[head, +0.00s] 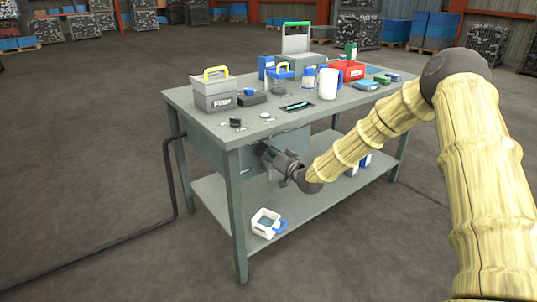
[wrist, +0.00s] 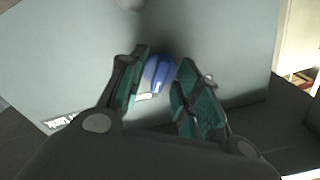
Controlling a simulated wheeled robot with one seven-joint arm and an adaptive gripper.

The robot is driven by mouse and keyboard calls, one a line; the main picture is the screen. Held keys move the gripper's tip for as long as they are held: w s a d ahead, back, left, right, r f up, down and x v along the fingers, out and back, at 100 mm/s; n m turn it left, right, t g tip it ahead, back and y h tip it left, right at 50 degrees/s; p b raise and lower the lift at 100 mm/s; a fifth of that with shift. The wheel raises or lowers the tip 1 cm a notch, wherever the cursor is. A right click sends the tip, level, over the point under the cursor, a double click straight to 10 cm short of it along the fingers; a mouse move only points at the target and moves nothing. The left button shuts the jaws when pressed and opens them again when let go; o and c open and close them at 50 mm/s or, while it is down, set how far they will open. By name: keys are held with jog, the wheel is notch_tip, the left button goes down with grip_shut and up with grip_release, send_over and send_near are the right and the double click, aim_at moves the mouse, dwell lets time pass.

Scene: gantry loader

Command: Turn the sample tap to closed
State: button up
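The blue handle of the sample tap (wrist: 157,73) shows in the wrist view, in front of a grey panel (wrist: 225,60). A small pale metal part shows just below the handle. My gripper (wrist: 165,72) has its two green-padded fingers apart, one on each side of the blue handle. The left finger is very near the handle; I cannot tell whether it touches. In the head view my gripper (head: 265,150) is at the front panel under the workbench top, and it hides the tap there.
The workbench (head: 222,190) carries a grey toolbox (head: 213,95), a red bin (head: 349,70) and a white container (head: 328,84) on top. A white jug (head: 265,221) stands on the lower shelf. A dark pipe (head: 170,180) runs down at the left. The floor around is clear.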

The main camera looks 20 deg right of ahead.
grip_shut()
dwell(0.4)
jog(key=n+p, duration=0.2)
jog(key=n, duration=0.1)
jog(key=shift+r, duration=0.1)
jog(key=n+p, duration=0.2)
jog(key=n, duration=0.2)
jog(key=shift+n, duration=0.3)
jog(key=n+p, duration=0.1)
jog(key=n, duration=0.5)
jog(key=shift+p, duration=0.3)
jog(key=shift+d+n, duration=0.1)
jog(key=shift+n, duration=0.2)
